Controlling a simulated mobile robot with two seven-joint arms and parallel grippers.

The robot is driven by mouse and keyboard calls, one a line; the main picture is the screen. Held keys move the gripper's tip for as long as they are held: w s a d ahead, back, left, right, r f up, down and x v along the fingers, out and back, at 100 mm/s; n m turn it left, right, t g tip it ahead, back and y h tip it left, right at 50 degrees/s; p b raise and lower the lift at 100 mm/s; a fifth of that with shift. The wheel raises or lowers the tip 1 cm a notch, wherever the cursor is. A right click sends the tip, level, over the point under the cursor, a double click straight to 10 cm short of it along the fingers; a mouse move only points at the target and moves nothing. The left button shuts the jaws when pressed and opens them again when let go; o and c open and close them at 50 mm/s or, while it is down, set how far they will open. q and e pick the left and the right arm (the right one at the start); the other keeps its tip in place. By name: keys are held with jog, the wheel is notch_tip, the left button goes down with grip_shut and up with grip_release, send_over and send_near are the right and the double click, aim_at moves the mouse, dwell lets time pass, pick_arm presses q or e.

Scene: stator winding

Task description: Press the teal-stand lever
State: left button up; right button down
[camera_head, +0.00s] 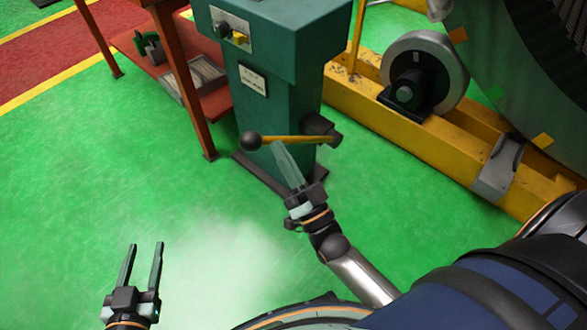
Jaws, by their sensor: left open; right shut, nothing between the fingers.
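The teal stand (262,105) is upright at the top centre of the head view. Its lever (283,139) is a yellow rod running roughly level from a dark pivot at the stand's right side to a black ball knob (250,141) on the left. My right gripper (278,147) is shut and empty. Its fingertips overlap the rod in the picture, just right of the knob; I cannot tell whether they touch it. My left gripper (146,247) is open and empty over the green floor at the lower left, well away from the stand.
A red-brown bench (183,75) with a lower shelf stands left of the stand. A yellow frame (440,150) with a grey wheel (450,62) and a large round machine (520,70) fills the right. Green floor (90,190) is clear at the left.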

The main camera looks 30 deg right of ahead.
pick_arm(q)
jog(key=shift+f, duration=0.1)
pick_arm(e)
jog(key=shift+v, duration=2.05)
pick_arm(q)
jog(key=shift+s, duration=0.1)
pick_arm(e)
jog(key=shift+a, duration=0.1)
